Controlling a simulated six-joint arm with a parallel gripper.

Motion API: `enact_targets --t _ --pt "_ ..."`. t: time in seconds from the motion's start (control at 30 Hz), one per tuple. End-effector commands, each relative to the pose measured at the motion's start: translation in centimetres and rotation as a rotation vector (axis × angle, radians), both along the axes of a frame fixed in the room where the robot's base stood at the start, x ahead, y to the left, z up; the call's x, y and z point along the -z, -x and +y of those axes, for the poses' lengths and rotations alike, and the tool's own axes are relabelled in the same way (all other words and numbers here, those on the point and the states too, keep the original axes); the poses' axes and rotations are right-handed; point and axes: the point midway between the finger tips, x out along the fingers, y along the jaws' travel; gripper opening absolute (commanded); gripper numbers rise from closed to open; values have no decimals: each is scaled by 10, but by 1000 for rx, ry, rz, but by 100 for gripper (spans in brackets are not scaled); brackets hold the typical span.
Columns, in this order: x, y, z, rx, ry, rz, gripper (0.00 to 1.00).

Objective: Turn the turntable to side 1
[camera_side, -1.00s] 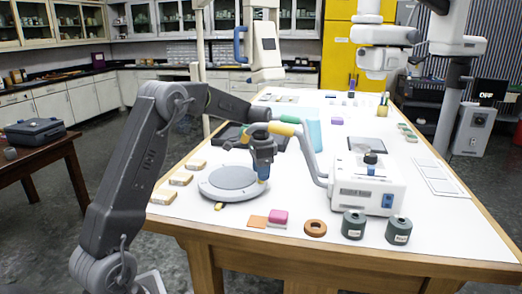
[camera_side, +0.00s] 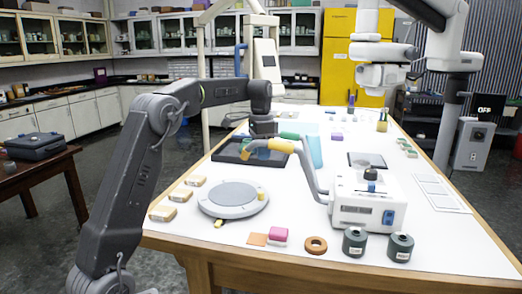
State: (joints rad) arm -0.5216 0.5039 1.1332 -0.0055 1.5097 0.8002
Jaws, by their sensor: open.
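The round grey turntable (camera_side: 231,197) sits flat near the left edge of the white table. A small tan peg (camera_side: 261,193) stands at its right rim. A small yellow marker (camera_side: 219,224) lies at its front edge. No side number is readable on it. My gripper (camera_side: 262,136) is raised behind and above the turntable, near the black tray, apart from the disc and empty as far as I can see. The crank handle partly hides its fingertips.
A black tray (camera_side: 228,153) lies behind.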

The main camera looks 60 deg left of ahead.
Motion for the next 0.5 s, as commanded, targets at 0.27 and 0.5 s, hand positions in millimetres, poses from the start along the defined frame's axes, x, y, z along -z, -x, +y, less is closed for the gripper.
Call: enact_targets --t 0.27,0.5 --pt "32 9 37 40 266 -49 22" --pt "53 21 84 94 544 -248 0"
